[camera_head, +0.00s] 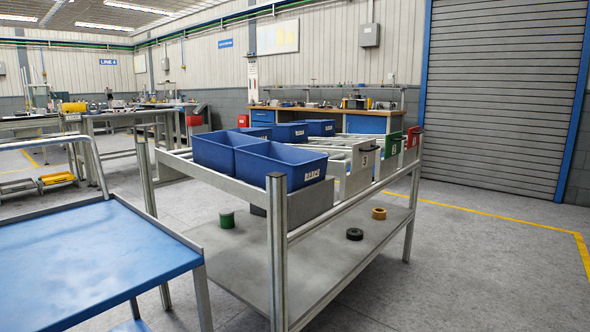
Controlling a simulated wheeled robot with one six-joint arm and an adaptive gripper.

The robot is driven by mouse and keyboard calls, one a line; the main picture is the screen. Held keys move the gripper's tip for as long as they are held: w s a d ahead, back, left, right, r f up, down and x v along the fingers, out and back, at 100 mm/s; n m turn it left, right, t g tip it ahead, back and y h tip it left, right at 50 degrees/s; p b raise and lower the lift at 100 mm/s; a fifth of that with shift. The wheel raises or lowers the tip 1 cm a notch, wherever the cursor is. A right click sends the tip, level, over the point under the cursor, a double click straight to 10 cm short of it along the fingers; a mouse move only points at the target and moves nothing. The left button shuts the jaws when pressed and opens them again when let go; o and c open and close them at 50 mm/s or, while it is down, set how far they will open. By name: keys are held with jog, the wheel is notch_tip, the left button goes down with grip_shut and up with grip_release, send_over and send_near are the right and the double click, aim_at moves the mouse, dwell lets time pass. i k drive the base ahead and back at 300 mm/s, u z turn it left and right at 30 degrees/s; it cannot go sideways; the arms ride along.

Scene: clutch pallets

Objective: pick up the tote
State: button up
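Several blue totes stand on a grey metal rack. The nearest blue tote (290,176) has a white label on its right end and looks empty from here. A second blue tote (213,150) stands beside it on the left. Two more blue totes, one in the middle (289,132) and one farther back (321,127), sit behind them. My gripper is not in view.
The rack (279,260) has corner posts and a lower shelf holding a green roll (227,219), a black roll (354,234) and a tan roll (379,213). A blue-topped cart (85,255) stands at left. Grey floor (480,270) is clear at right.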

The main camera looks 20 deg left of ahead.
aim_at(304, 168)
jog(key=u, duration=0.35)
jog(key=i, duration=0.8)
jog(key=u, duration=0.65)
